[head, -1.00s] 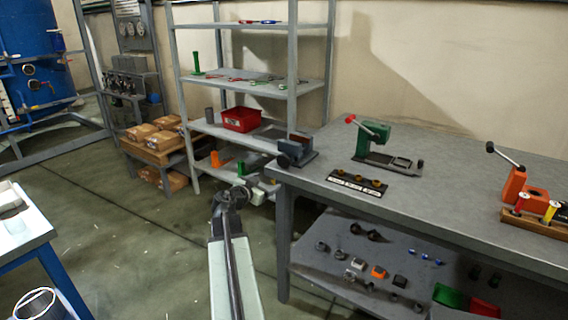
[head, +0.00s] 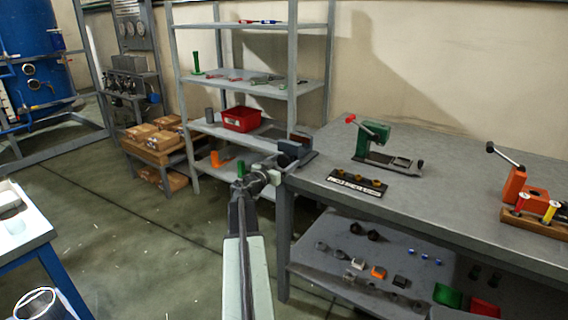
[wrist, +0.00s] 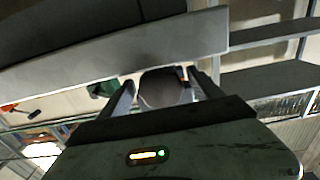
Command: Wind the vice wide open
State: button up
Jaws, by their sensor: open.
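The blue-grey vice (head: 296,149) sits on the near left corner of the grey workbench (head: 455,210). My gripper (head: 273,170) is at the vice's left end, where the arm's end partly hides it. In the wrist view my gripper (wrist: 163,92) is open, with one finger on each side of a dark rounded part (wrist: 165,88), which looks like the vice's winding knob. I cannot tell whether the fingers touch it.
A green press (head: 373,140) and a black strip with several brown pieces (head: 357,183) stand farther right on the bench. An orange device (head: 515,185) is at the right. A grey shelf unit (head: 250,85) stands behind my arm. Open floor lies to the left.

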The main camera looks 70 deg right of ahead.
jog(key=c, duration=1.3)
jog(key=n, duration=0.4)
jog(key=shift+n, duration=0.3)
jog(key=o, duration=1.3)
jog(key=shift+w+a, duration=0.1)
jog(key=shift+a, duration=0.25)
jog(key=v, duration=0.7)
jog(key=shift+a+f, duration=0.15)
jog(key=shift+a, duration=0.1)
